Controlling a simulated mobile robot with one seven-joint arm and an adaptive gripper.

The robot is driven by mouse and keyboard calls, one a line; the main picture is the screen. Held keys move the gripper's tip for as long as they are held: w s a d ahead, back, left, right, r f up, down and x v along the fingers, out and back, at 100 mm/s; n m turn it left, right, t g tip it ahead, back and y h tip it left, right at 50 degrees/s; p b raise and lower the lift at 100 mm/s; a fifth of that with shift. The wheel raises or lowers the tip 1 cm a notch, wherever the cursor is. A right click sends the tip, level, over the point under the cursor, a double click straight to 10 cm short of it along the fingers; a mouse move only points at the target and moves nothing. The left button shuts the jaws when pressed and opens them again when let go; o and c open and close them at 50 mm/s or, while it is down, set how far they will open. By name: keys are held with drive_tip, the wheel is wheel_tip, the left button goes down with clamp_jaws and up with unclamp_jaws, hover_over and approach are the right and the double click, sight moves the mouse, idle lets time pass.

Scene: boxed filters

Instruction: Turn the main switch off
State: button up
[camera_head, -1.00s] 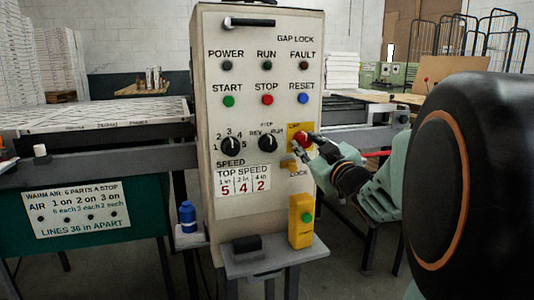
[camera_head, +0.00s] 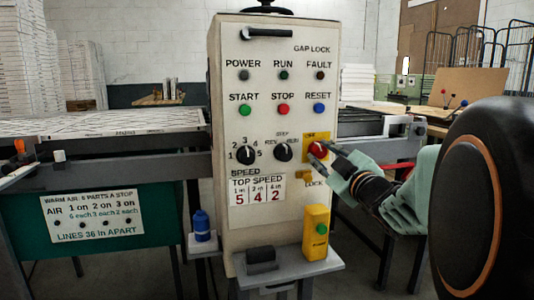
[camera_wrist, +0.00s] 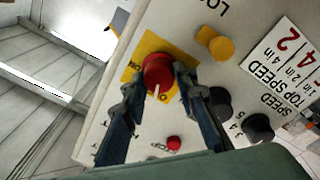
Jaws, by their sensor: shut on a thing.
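The main switch is a red knob (camera_head: 317,149) on a yellow plate at the right side of the control panel (camera_head: 265,215). In the wrist view the red knob (camera_wrist: 157,70) carries a white pointer line running toward the bottom of that picture, near a partly hidden label starting with "O". The word "ON" is on the plate left of the knob. My gripper (camera_head: 326,149) reaches in from the right, and its two dark fingers (camera_wrist: 158,82) lie on either side of the knob, shut on it. The finger contact is partly hidden in the head view.
Below the switch are a yellow lock knob (camera_wrist: 213,42) and a yellow box with a green button (camera_head: 316,232) on a small shelf. Black selector dials (camera_head: 283,152) and coloured push buttons sit to the left. A blue bottle (camera_head: 201,225) stands left of the panel.

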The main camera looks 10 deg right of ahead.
drive_tip(key=o, duration=1.2)
drive_tip(key=shift+c, duration=0.2)
